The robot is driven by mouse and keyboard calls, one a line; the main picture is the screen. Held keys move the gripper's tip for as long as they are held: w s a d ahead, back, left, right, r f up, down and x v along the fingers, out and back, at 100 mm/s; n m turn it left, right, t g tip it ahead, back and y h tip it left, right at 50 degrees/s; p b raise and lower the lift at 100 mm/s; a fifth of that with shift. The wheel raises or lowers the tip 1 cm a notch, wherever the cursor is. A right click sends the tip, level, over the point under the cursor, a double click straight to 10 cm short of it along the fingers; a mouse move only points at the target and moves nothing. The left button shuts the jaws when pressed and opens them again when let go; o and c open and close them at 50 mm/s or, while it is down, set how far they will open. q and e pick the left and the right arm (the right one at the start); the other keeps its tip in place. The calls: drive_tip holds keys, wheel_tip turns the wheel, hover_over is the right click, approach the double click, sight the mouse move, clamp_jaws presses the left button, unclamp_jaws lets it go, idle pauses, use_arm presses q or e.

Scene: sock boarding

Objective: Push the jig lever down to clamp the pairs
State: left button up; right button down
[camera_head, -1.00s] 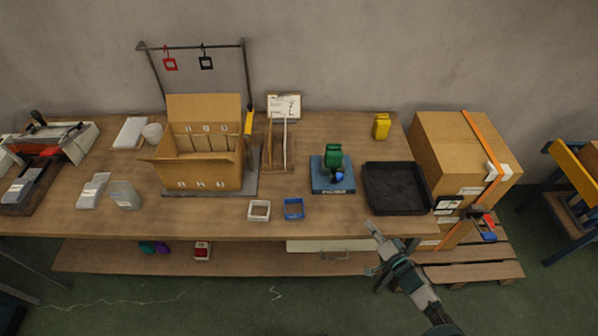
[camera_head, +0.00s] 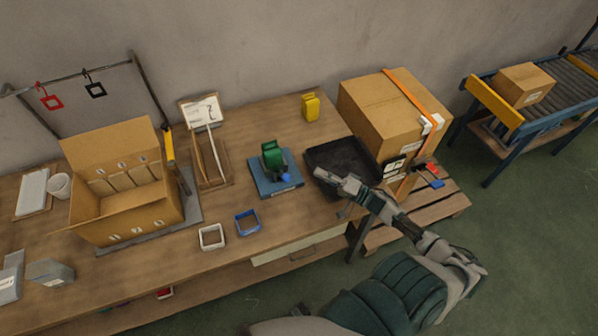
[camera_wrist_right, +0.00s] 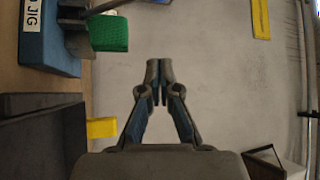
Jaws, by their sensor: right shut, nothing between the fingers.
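The jig (camera_head: 277,184) is a blue block on the bench with a green sock bundle (camera_head: 272,156) standing on it and a small blue ball at its front right. In the right wrist view, the jig's lettered side (camera_wrist_right: 45,40) is at upper left, with the green knit (camera_wrist_right: 109,33) beside it and a dark rod above, partly cut off. I cannot tell the lever's angle. My right gripper (camera_head: 322,176) is shut and empty, over the black tray's front left side, right of the jig and apart from it. Its closed fingertips (camera_wrist_right: 159,67) show in the wrist view. My left gripper is out of view.
The black tray (camera_head: 318,152) lies right of the jig, beside a large strapped carton (camera_head: 375,110). A yellow item (camera_head: 310,106) stands behind. White (camera_head: 212,237) and blue (camera_head: 247,222) small trays sit at the front left. An open carton (camera_head: 125,220) stands farther left.

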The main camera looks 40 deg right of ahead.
drive_tip(key=x, duration=1)
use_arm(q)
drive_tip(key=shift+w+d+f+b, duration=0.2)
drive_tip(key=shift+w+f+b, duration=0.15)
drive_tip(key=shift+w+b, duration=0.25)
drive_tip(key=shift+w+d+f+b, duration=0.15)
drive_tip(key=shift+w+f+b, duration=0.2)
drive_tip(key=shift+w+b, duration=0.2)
use_arm(e)
drive_tip(key=s+a+f+n+t+y, duration=0.1)
drive_tip(key=s+a+f+n+y, duration=0.1)
drive_tip(key=s+f, duration=0.3)
drive_tip(key=shift+s+a+n, duration=0.5)
drive_tip(key=shift+s, duration=0.25)
drive_tip(key=shift+f, duration=0.1)
